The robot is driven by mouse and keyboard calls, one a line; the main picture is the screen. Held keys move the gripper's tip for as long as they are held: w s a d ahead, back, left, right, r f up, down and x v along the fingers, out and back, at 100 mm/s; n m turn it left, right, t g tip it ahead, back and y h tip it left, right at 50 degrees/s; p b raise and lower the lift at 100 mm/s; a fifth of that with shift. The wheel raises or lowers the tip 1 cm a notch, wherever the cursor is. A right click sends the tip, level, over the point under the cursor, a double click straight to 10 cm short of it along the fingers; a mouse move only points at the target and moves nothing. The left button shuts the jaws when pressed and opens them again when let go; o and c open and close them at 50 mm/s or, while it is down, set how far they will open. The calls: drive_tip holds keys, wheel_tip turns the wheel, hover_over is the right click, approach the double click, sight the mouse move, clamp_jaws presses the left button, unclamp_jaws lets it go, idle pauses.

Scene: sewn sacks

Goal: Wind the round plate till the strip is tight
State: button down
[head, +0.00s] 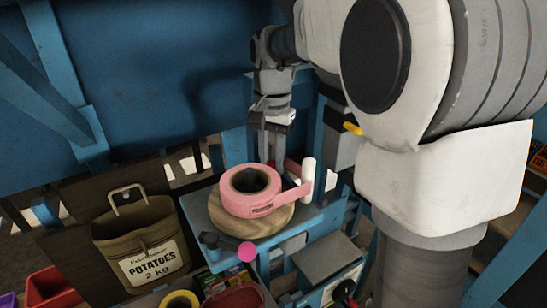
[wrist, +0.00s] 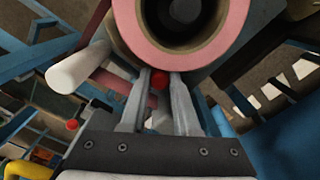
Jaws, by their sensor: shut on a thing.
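A round wooden plate (head: 262,228) lies on a blue stand and carries a pink tape roll (head: 238,202). A pink strip (head: 298,193) runs from the roll to a white upright post (head: 308,172). The wrist view shows the roll (wrist: 150,52), the strip (wrist: 110,79) and the post (wrist: 78,68). My gripper (head: 271,158) points down behind the roll, its tips partly hidden in the head view. I cannot tell how tight the strip is.
A potato sack (head: 145,240) stands at the left of the stand (head: 215,205). A pink ball knob (head: 247,252) and a dark knob (head: 209,240) sit at the stand's front edge. A yellow roll (head: 179,300) and red bins (head: 48,288) are in front.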

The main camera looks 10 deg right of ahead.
drive_tip(key=shift+w+a+r+n, duration=0.1)
drive_tip(key=shift+w+a+n, duration=0.15)
drive_tip(key=shift+n, duration=0.25)
idle(0.3)
drive_tip(key=c, duration=0.6)
unclamp_jaws()
drive_tip(key=shift+c, duration=0.2)
wheel_tip(320, 180, up, 12)
drive_tip(key=shift+s+d, duration=0.1)
drive_tip(key=shift+s, duration=0.05)
drive_tip(key=s+d+f+n+t+b, duration=0.1)
drive_tip(key=s+f+n+t, duration=0.1)
drive_tip(key=s+f, duration=0.4)
drive_tip(key=s+d+f+n+t+b, duration=0.1)
drive_tip(key=s+f+n+t, duration=0.2)
drive_tip(key=s+f, duration=0.4)
drive_tip(key=s+n, duration=0.1)
drive_tip(key=s, duration=0.7)
drive_tip(key=shift+b, duration=0.35)
